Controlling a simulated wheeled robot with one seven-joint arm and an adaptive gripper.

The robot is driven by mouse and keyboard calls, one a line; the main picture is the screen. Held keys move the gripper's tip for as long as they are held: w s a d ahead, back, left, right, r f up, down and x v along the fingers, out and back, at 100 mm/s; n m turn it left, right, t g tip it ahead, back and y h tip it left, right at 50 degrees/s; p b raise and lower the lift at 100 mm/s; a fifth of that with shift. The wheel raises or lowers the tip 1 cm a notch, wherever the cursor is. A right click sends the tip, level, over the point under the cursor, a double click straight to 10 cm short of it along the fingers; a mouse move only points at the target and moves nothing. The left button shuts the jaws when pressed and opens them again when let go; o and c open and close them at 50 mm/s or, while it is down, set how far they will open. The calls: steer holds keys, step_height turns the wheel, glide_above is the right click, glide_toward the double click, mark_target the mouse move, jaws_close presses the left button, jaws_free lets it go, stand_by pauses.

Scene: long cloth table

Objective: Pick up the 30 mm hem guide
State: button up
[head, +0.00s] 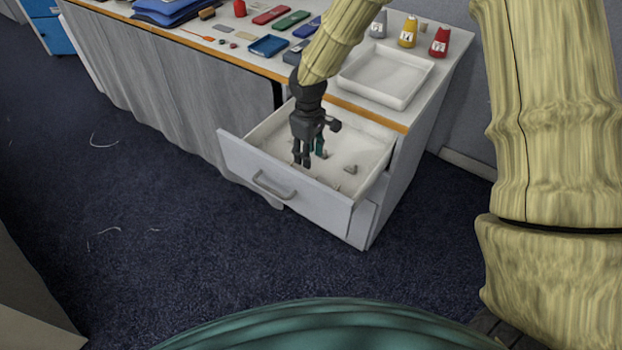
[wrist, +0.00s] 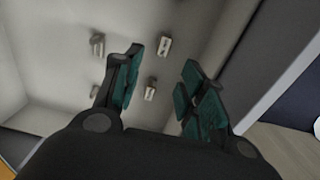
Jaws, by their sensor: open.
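Several small pale grey guides lie on the floor of the open drawer (head: 235,151). In the wrist view one guide (wrist: 150,90) shows between my fingers, nearer the left one. A second guide (wrist: 164,46) lies just beyond the fingertips, and a third (wrist: 97,45) lies to the upper left. I cannot read any size, so I cannot tell which is the 30 mm hem guide. My gripper (head: 308,160), also in the wrist view (wrist: 163,66), is open and empty, pointing down into the drawer. In the head view it hides part of the drawer floor; one guide (head: 350,169) shows right of it.
The drawer walls stand close around my gripper. Above the drawer, the table holds a white tray (head: 345,90), grey, yellow (head: 407,32) and red (head: 440,42) spools or bottles, and a blue dish (head: 268,46).

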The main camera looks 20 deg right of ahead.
mark_target(309, 173)
step_height(309, 173, down, 4)
steer(key=shift+d+r, duration=0.1)
steer(key=shift+r, duration=0.15)
steer(key=shift+s+f, duration=0.15)
steer(key=shift+f, duration=2.55)
jaws_close()
